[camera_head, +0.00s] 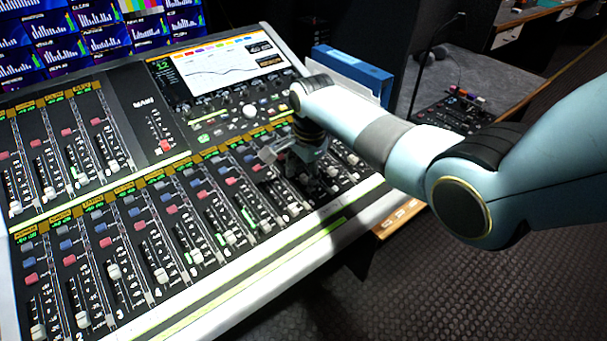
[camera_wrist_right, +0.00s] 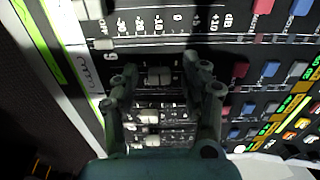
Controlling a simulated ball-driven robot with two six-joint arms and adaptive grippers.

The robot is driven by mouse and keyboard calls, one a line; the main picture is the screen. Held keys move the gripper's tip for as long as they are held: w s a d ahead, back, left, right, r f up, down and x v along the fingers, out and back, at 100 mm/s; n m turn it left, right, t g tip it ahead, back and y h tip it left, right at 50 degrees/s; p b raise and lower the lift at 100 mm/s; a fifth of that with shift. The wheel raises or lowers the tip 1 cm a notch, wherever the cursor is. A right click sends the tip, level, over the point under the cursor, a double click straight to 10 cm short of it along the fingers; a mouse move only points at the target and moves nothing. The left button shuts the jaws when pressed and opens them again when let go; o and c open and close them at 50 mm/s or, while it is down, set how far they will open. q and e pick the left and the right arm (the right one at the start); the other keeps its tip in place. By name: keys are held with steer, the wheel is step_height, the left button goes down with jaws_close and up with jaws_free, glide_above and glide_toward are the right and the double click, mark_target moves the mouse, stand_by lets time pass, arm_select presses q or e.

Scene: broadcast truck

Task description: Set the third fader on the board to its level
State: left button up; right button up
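The board (camera_head: 196,300) is a large, slanted mixing console with a lower row of white fader caps. Counting from the left of that row, the third fader (camera_head: 113,271) has its cap partway up its slot. My right gripper (camera_head: 284,162) is low over the right part of the lower row, well away from that fader. In the right wrist view my right gripper (camera_wrist_right: 158,72) has its two fingers spread, with a white fader cap (camera_wrist_right: 158,77) showing between them. I cannot tell whether they touch it. My left gripper is not in view.
A lit screen (camera_head: 225,68) and knobs sit at the board's upper right. A blue binder (camera_head: 352,73) stands behind its right side. A smaller control panel (camera_head: 462,108) and a gooseneck microphone (camera_head: 432,45) are at the right. Monitors (camera_head: 85,30) fill the back left.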

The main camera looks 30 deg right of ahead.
steer(key=shift+r, duration=0.1)
step_height(320, 180, up, 12)
steer(key=s, duration=0.1)
steer(key=shift+s, duration=0.35)
stand_by(0.3)
